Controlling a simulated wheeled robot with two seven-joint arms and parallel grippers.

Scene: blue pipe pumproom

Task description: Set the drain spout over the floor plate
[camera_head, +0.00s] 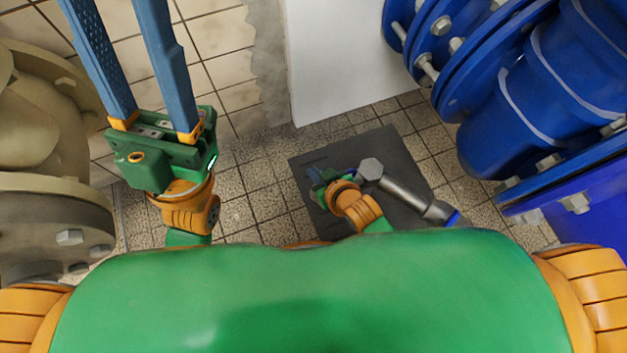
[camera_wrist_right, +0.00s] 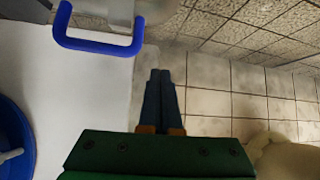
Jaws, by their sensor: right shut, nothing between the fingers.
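The drain spout (camera_head: 403,193) is a grey metal pipe with a faceted end and a blue part at its lower right. In the head view it lies across the dark grey floor plate (camera_head: 405,153), with the faceted end over the plate; I cannot tell the height between them. In the right wrist view a blue U-shaped handle (camera_wrist_right: 98,46) shows beside a grey pipe part. My right gripper (camera_head: 314,174) is shut and empty, left of the spout; its fingers (camera_wrist_right: 160,78) are apart from the handle. My left gripper (camera_head: 110,8) is open and empty, fingertips at the picture's top edge.
Large blue flanged pipes (camera_head: 555,80) stand on the right. A cream flanged pipe (camera_head: 40,130) stands on the left. A white block (camera_head: 340,60) rises behind the plate. Tiled floor (camera_head: 250,185) is clear between my grippers.

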